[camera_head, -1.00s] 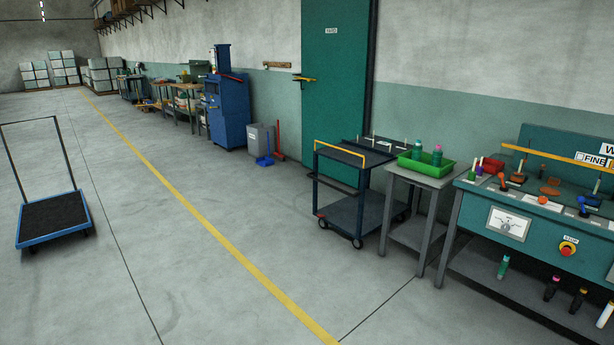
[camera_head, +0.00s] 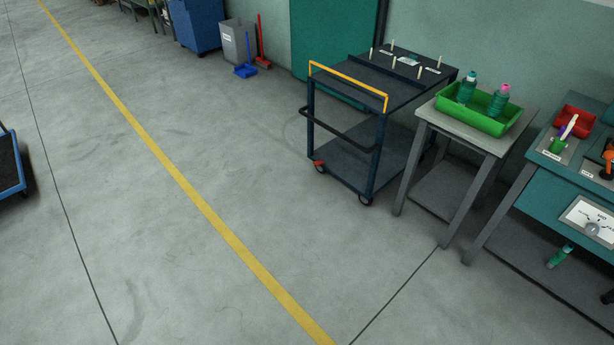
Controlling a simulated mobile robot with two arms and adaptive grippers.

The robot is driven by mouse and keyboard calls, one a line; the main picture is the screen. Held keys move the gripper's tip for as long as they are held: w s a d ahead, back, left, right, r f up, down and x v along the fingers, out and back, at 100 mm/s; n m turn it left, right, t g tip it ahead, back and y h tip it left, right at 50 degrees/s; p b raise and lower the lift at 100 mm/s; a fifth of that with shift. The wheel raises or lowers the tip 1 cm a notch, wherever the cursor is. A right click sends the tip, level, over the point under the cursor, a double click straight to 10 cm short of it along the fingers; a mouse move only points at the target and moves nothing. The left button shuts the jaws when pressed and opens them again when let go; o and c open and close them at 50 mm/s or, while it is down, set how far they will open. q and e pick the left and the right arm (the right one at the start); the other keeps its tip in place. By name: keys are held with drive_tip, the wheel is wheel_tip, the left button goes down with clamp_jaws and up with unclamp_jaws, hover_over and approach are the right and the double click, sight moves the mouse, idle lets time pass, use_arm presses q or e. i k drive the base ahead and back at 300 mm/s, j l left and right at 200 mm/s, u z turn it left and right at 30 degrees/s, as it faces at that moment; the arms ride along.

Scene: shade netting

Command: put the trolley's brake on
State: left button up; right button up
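The trolley (camera_head: 345,165) is a dark blue two-shelf cart with a yellow handle (camera_head: 348,82) and a black bar below it. It stands right of centre, in front of the green door. A small red part (camera_head: 319,165) shows at its near left wheel, low by the floor; I cannot tell its position as a brake. Another wheel (camera_head: 366,200) shows at the near right corner. The top shelf carries several upright pegs and small white labels. Neither of my grippers is in view.
A grey table (camera_head: 465,127) with a green tray (camera_head: 440,104) of two bottles stands close right of the trolley. A teal workbench (camera_head: 550,172) is further right. A blue flatbed cart (camera_head: 14,165) is at the left edge. The floor left of the trolley is clear, crossed by a yellow line (camera_head: 190,190).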

sight(370, 155)
drive_tip(key=i+z, duration=0.1)
drive_tip(key=i, duration=0.45)
drive_tip(key=i+j+z, duration=0.1)
drive_tip(key=z, duration=0.4)
drive_tip(key=i+j+z, duration=0.25)
drive_tip(key=z, duration=0.2)
drive_tip(key=i+j+z, duration=0.1)
drive_tip(key=i+j, duration=0.2)
drive_tip(key=i+j+z, duration=0.1)
drive_tip(key=i+j, duration=0.2)
drive_tip(key=j, duration=0.2)
drive_tip(key=i+j+z, duration=0.1)
drive_tip(key=i+j, duration=0.45)
drive_tip(key=j, duration=0.3)
drive_tip(key=z, duration=0.05)
